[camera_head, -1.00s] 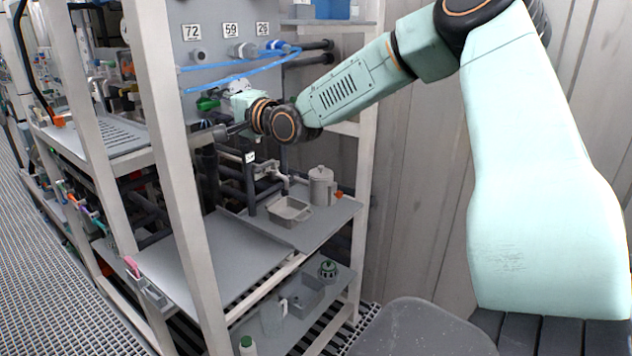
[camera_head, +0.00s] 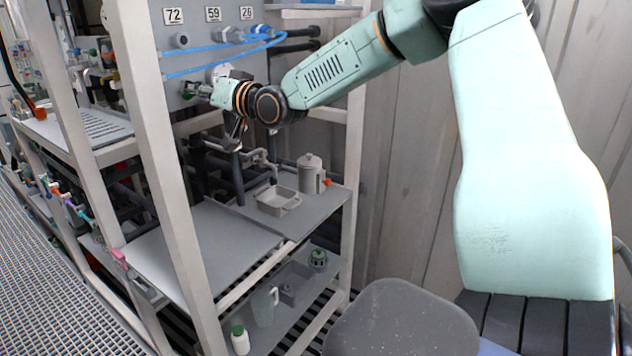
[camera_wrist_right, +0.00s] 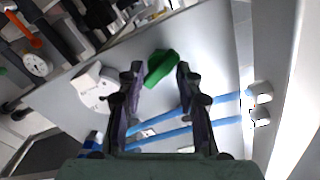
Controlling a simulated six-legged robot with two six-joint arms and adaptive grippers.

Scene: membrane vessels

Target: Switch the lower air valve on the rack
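A green valve handle (camera_head: 188,89) sits on the grey panel of the rack, below the blue air tubes. In the right wrist view the green handle (camera_wrist_right: 160,68) lies between the tips of my right gripper (camera_wrist_right: 158,75). The two dark fingers are spread apart, with gaps beside the handle; I cannot tell how near in depth it is. In the head view my right gripper (camera_head: 218,112) is beside the panel, just right of the handle, partly hidden by its own wrist. My left gripper is not in view.
Blue tubes (camera_head: 222,62) run across the panel near my right wrist. A white round part (camera_wrist_right: 95,88) and a gauge (camera_wrist_right: 36,63) are close by. A rack post (camera_head: 160,150) stands left of the handle. A canister (camera_head: 310,174) and a tray (camera_head: 278,208) occupy the shelf below.

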